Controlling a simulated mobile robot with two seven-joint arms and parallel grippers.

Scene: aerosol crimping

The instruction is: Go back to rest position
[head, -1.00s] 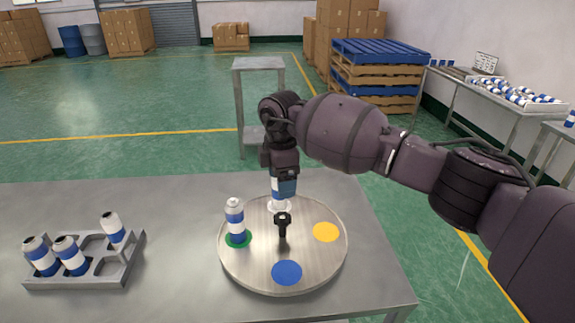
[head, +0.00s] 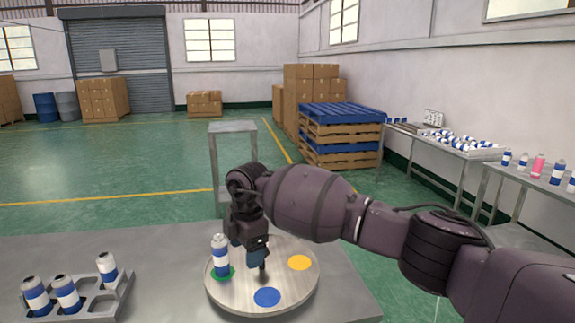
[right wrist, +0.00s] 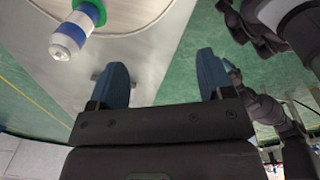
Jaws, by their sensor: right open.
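My right gripper (head: 257,260) is open and empty above the round turntable (head: 285,303) in the head view. Its two blue fingers stand apart in the right wrist view (right wrist: 166,80). A blue-and-white can (head: 220,257) stands upright on the turntable's green spot; it also shows in the right wrist view (right wrist: 75,30), apart from the fingers. A small bit of blue shows beside the gripper at the turntable's far side, mostly hidden. A yellow spot (head: 299,262) and a blue spot (head: 267,297) are bare. My left gripper is out of view.
A grey rack (head: 93,308) with several cans stands at the left of the grey table (head: 160,260). A small metal stand (head: 232,128) is behind the table. Side tables with bottles and a tray (head: 465,143) are at the right. Pallets (head: 340,135) stand farther back.

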